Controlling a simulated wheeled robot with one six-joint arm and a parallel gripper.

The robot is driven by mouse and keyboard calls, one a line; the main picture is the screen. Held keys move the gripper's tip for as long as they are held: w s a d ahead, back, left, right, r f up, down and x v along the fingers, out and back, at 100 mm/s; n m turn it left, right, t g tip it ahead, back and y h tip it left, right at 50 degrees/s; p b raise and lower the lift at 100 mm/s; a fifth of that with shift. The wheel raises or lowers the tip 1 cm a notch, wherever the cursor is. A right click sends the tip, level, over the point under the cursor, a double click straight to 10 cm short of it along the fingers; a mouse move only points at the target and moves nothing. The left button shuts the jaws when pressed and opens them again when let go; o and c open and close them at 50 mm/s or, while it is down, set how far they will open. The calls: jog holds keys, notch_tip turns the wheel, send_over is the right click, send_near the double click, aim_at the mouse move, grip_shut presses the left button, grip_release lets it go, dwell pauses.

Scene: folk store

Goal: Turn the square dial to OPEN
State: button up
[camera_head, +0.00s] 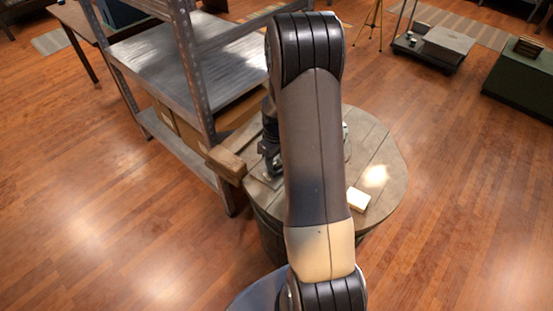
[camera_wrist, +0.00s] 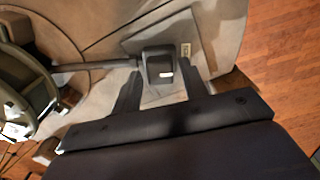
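The square dial (camera_wrist: 158,66) is a dark block with a small white mark on its face, seen in the wrist view. It sits on a grey plate (camera_wrist: 132,45) with a small pale label (camera_wrist: 186,50), too small to read. My gripper (camera_wrist: 159,73) is open. I cannot tell whether the fingertips reach down beside the dial. In the head view my arm hides the dial, and part of my gripper (camera_head: 270,150) shows left of the arm.
The plate lies on a round wooden top (camera_head: 390,165). A pale block (camera_head: 358,200) lies there, right of my arm. A metal shelf (camera_head: 185,65) stands close on the left, with a wooden beam (camera_head: 226,163) at its corner. A round object (camera_wrist: 25,90) is left of my gripper.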

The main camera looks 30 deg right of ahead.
aim_at(276, 163)
jog(key=shift+o, duration=1)
notch_tip(276, 163, up, 11)
jog(key=shift+f, duration=0.2)
notch_tip(276, 163, down, 11)
jog(key=shift+r, duration=0.15)
dwell(0.4)
